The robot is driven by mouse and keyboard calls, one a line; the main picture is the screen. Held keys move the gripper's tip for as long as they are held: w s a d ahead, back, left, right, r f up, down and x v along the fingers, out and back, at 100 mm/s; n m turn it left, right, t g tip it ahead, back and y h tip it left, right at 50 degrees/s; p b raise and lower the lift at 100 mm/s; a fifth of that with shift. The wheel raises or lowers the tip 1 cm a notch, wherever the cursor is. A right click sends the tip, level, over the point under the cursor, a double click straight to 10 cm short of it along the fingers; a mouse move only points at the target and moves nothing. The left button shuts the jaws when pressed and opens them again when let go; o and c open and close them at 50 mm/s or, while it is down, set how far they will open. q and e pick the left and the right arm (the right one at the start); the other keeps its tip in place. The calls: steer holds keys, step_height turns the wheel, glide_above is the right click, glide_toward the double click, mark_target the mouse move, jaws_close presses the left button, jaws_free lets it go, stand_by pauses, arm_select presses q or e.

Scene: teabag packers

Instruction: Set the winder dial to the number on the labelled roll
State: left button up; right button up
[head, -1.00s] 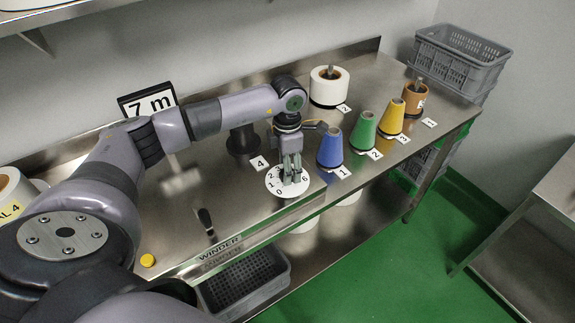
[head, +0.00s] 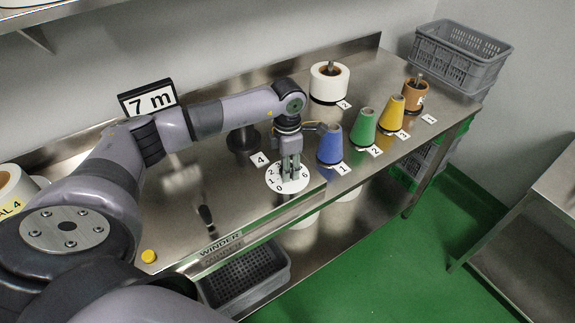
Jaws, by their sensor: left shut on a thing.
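The winder dial (head: 287,187) is a white disc with black numbers near the front edge of the steel bench; 0, 1, 2, 3 and 6 can be made out around it. My left gripper (head: 290,174) points down over the dial and is shut on its knob, which the fingers mostly hide. The dial's setting cannot be read. A white roll (head: 10,192) at the far left carries a yellow label, partly cut off, ending in "AL 4". My right gripper is not in view.
Blue (head: 330,144), green (head: 364,128) and yellow (head: 392,113) cones stand right of the dial with number cards. An orange spool (head: 414,97) and a white roll (head: 329,83) stand further back.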

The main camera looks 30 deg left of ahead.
arm_select(q)
steer(key=c, duration=0.3)
steer(key=n+b, duration=0.1)
steer(key=n, duration=0.2)
steer(key=shift+b, duration=0.35)
steer(key=n+b, duration=0.1)
steer(key=n, duration=0.3)
steer(key=shift+n+b, duration=0.3)
steer(key=n+b, duration=0.1)
steer(key=n, duration=0.3)
steer(key=shift+n+b, duration=0.3)
steer(key=shift+n, duration=1.6)
steer(key=shift+r+n, duration=0.1)
steer(key=shift+n, duration=0.2)
